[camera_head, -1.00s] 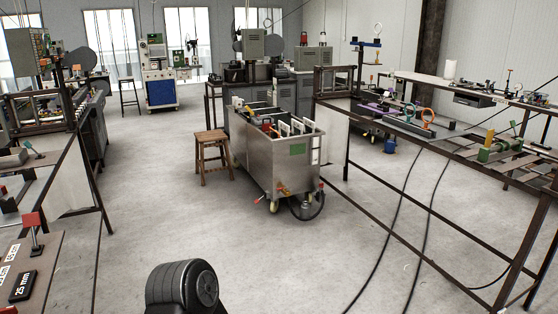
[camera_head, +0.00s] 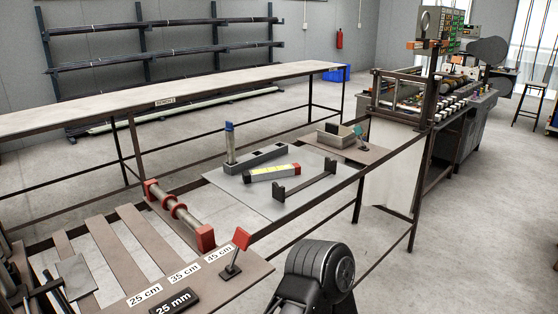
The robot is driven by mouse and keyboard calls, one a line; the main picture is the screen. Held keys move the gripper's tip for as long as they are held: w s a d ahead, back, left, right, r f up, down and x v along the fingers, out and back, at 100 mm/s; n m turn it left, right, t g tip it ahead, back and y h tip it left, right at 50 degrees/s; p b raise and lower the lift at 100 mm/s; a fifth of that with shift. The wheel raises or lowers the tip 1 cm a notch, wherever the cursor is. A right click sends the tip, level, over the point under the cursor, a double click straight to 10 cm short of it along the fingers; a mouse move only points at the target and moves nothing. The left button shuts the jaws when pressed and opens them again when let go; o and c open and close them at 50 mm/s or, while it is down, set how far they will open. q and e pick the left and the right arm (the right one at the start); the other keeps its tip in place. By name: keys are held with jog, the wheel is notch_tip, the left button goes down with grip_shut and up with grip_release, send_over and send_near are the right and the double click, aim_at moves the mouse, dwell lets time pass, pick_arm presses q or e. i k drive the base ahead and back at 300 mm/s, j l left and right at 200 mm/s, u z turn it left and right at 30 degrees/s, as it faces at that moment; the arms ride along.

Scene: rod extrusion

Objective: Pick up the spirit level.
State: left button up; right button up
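What looks like the spirit level is a short dark bar with a yellow face (camera_head: 272,173). It lies on a light grey sheet (camera_head: 240,201) on the open-framed bench, in the middle of the head view. It lies between a long grey block with a blue-topped post (camera_head: 258,160) and a dark bracket with raised ends (camera_head: 305,181). Neither of my grippers can be made out. A rounded black part of my own arm (camera_head: 320,268) shows at the bottom, apart from the bar.
A grey tray (camera_head: 338,138) stands on a board behind the bar. A red-ended roller assembly (camera_head: 178,212) and a plate with length labels (camera_head: 185,273) are at the front left. A long table (camera_head: 180,88) stands behind.

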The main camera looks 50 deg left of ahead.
aim_at(256, 176)
jog(key=i+j+u, duration=0.15)
jog(key=i+u, duration=0.25)
jog(key=i, duration=0.2)
jog(key=i+u, duration=0.45)
jog(key=i+l+u, duration=0.4)
jog(key=i, duration=0.25)
jog(key=i+u, duration=0.1)
jog(key=u, duration=0.4)
